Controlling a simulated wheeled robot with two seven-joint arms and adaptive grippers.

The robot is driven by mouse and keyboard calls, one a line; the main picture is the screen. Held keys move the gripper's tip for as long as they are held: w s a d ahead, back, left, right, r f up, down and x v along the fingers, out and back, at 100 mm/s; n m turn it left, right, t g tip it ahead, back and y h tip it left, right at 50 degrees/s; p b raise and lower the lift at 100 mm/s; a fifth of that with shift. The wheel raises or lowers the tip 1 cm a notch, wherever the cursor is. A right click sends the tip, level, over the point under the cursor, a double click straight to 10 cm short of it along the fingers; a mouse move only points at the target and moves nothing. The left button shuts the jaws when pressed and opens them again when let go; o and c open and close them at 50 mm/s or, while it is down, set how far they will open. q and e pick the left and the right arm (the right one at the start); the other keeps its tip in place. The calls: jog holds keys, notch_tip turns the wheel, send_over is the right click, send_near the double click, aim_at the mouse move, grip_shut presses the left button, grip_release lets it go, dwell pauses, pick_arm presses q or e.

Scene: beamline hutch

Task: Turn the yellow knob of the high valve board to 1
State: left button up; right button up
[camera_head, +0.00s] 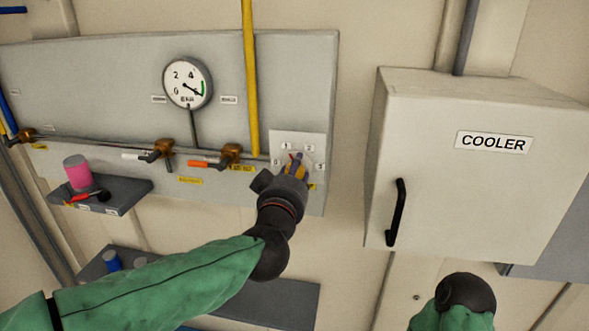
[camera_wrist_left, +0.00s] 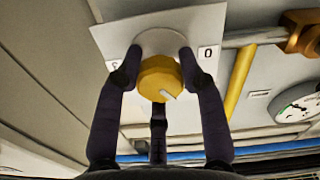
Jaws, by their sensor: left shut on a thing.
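The high valve board (camera_head: 120,85) is a grey wall panel. At its right end a pale plate (camera_head: 309,137) carries number labels, with 1 (camera_head: 286,146) near the top and 0 to its left. My left gripper (camera_head: 295,165) reaches up to this plate and hides most of the yellow knob. In the left wrist view the yellow knob (camera_wrist_left: 158,80) sits between the dark fingers of my left gripper (camera_wrist_left: 161,62), which are shut on it. A pale mark shows on the knob's lower right edge there. The label 0 (camera_wrist_left: 208,53) is right of the knob in that view.
A round gauge (camera_head: 188,82), a yellow vertical pipe (camera_head: 250,80) and brass valves (camera_head: 230,154) are left of the plate. A cooler cabinet (camera_head: 460,190) with a black handle stands to the right. A small shelf (camera_head: 125,192) holds a pink container (camera_head: 77,172).

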pick_arm(q)
jog(key=shift+a+r+p, duration=0.15)
jog(key=shift+r+p, duration=0.15)
jog(key=shift+r, duration=0.1)
jog(key=o, duration=1.1)
jog(key=shift+o, duration=0.2)
jog(key=shift+f, duration=0.15)
jog(key=s+a, duration=0.2)
jog(key=s, duration=0.9)
jog(key=shift+s+a, duration=0.15)
jog(key=shift+s, duration=0.2)
